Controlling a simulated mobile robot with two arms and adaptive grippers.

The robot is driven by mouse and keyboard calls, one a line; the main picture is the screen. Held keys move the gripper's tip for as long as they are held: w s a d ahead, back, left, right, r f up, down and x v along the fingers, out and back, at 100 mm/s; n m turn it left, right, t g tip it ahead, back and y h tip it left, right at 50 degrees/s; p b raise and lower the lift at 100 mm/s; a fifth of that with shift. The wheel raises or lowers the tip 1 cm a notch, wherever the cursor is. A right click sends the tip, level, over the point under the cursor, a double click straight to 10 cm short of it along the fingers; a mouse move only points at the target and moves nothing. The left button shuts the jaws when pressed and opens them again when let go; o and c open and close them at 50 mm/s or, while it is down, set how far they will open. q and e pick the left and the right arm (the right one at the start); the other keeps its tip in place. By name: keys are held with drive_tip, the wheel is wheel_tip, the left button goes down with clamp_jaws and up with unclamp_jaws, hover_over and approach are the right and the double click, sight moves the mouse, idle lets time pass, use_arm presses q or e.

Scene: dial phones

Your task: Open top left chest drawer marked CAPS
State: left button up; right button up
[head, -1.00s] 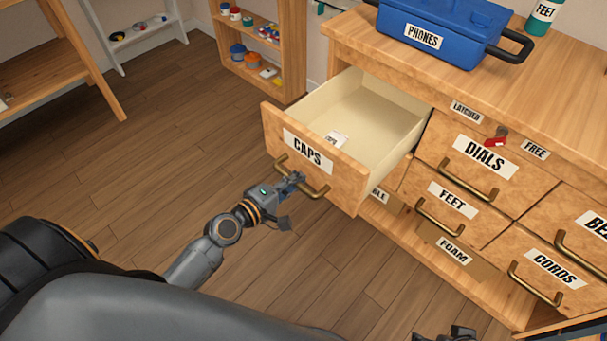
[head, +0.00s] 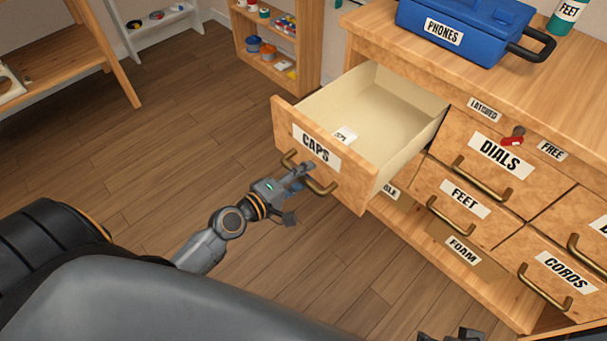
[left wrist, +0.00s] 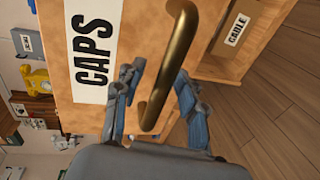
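The CAPS drawer (head: 378,185) is at the top left of the wooden chest and stands well open in the head view. A small white labelled item (head: 345,134) lies inside. Its brass handle (head: 322,189) also shows in the left wrist view (left wrist: 176,65), beside the CAPS label (left wrist: 92,45). My left gripper (head: 303,177) is at this handle. In the left wrist view its fingers (left wrist: 160,100) are apart, one on each side of the bar, with visible gaps. Only a dark part of my right gripper (head: 450,337) shows at the bottom edge; its fingers are unclear.
The DIALS drawer (head: 478,168), FEET drawer (head: 450,212) and CORDS drawer (head: 552,283) are shut. A red latch (head: 514,137) sits between LATCHED and FREE labels. A blue PHONES box (head: 470,35) stands on top. Floor (head: 150,170) left of the chest is clear.

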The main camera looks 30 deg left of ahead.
use_arm(q)
drive_tip(key=shift+s, duration=0.2)
drive_tip(key=v, duration=1.1)
drive_tip(key=shift+s, duration=0.3)
drive_tip(key=shift+a, duration=0.15)
